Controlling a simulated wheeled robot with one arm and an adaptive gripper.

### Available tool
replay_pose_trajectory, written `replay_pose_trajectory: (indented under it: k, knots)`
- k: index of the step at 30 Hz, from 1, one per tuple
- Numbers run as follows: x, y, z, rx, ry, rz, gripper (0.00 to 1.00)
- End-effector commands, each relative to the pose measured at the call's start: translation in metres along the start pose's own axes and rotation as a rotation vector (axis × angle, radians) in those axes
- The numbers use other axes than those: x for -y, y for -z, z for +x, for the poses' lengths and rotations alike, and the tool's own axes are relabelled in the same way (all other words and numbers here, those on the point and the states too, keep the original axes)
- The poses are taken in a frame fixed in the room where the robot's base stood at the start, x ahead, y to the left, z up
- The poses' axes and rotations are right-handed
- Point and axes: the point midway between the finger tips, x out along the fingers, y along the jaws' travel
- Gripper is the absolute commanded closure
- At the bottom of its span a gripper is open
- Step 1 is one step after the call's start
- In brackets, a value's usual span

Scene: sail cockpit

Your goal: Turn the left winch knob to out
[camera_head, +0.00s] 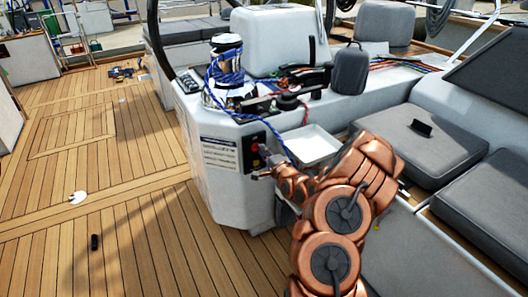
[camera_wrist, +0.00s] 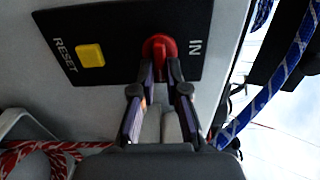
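A red knob (camera_wrist: 159,46) sits on a black panel (camera_wrist: 115,22) in the wrist view, with the label "IN" to its right. A yellow button (camera_wrist: 90,55) marked "RESET" is to its left. My gripper (camera_wrist: 160,72) reaches the knob, with a fingertip at each side of its lower part, and looks shut on it; exact contact is hard to see. In the head view the panel (camera_head: 248,153) is on the side of the white winch console (camera_head: 240,205), and my gripper (camera_head: 262,166) is at it. No "OUT" label is visible.
A winch (camera_head: 228,75) wrapped in blue rope stands on the console. The blue rope (camera_wrist: 262,105) hangs close to the right of my gripper. A white tray (camera_head: 312,146) and grey seat cushions (camera_head: 425,145) are to the right. The wooden deck (camera_head: 110,200) at left is mostly clear.

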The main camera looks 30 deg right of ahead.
Motion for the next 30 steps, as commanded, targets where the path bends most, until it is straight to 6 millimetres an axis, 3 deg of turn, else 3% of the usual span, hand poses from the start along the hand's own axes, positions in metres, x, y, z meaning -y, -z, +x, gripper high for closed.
replay_pose_trajectory:
  k: [7, 19, 30]
  knots:
    - [-0.001, 0.000, 0.000, 0.000, -0.001, 0.000, 0.62]
    - [0.000, 0.001, -0.005, -0.001, 0.000, 0.000, 0.62]
    - [0.000, 0.001, -0.043, -0.002, 0.000, 0.001, 0.62]
